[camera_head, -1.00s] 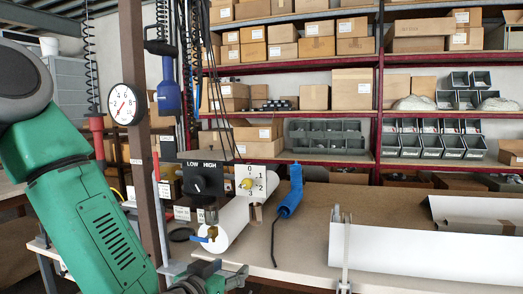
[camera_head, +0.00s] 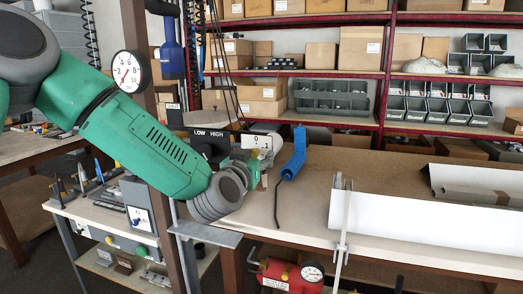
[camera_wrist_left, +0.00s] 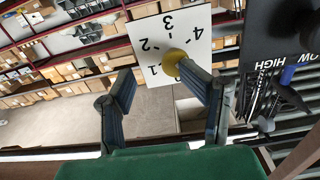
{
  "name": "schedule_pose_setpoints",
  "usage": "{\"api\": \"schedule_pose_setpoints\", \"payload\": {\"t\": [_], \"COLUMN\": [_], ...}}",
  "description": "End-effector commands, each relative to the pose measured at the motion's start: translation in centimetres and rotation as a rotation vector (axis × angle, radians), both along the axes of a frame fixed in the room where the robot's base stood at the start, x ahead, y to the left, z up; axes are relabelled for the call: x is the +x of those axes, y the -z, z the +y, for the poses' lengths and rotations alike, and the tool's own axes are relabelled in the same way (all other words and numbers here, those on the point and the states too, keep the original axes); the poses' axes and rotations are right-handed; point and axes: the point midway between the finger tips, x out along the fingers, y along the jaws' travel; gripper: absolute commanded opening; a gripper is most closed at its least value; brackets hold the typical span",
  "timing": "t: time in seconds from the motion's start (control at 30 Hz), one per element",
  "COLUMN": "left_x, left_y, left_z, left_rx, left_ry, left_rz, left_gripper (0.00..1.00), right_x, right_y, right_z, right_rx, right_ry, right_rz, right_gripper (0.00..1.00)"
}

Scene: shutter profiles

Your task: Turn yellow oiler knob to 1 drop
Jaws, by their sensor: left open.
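The yellow oiler knob (camera_wrist_left: 173,62) sits on a white dial plate (camera_wrist_left: 160,32) with black numbers. The plate looks turned over in the left wrist view, and 1, 2, 3 and 4 show on it. The knob's pointer cannot be made out. My left gripper (camera_wrist_left: 156,78) is open in front of the plate. Its right finger overlaps the knob in the picture; I cannot tell whether they touch. Its left finger is apart from the knob. My right gripper is not in view.
A black LOW/HIGH panel (camera_wrist_left: 282,38) stands beside the dial plate. A blue tool with a bent dark rod (camera_head: 293,160) is close to the right. A post with a gauge (camera_head: 128,72) stands behind my left arm. White profiles (camera_head: 430,225) lie on the bench.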

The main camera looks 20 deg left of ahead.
Motion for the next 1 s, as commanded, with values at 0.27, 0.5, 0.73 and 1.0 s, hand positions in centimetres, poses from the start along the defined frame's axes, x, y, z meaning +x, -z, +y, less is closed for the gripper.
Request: {"api": "schedule_pose_setpoints", "payload": {"t": [0.27, 0.5, 0.73, 1.0], "left_x": [2.1, 1.9, 1.8, 1.7], "left_y": [0.0, -0.2, -0.2, -0.1], "left_z": [-0.2, -1.0, -0.8, -0.7], "left_rx": [0.004, 0.011, 0.006, 0.003], "left_ry": [-0.006, -0.006, 0.003, 0.0], "left_rz": [0.0, -0.003, -0.002, 0.001], "left_gripper": [0.44, 0.37, 0.0, 0.0], "right_x": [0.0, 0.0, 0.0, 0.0], "right_y": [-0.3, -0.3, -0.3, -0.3], "right_z": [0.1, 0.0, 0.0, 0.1], "right_rx": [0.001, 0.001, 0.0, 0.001], "right_ry": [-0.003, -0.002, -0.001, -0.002], "right_rz": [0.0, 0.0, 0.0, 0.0], "right_gripper": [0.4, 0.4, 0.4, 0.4]}}
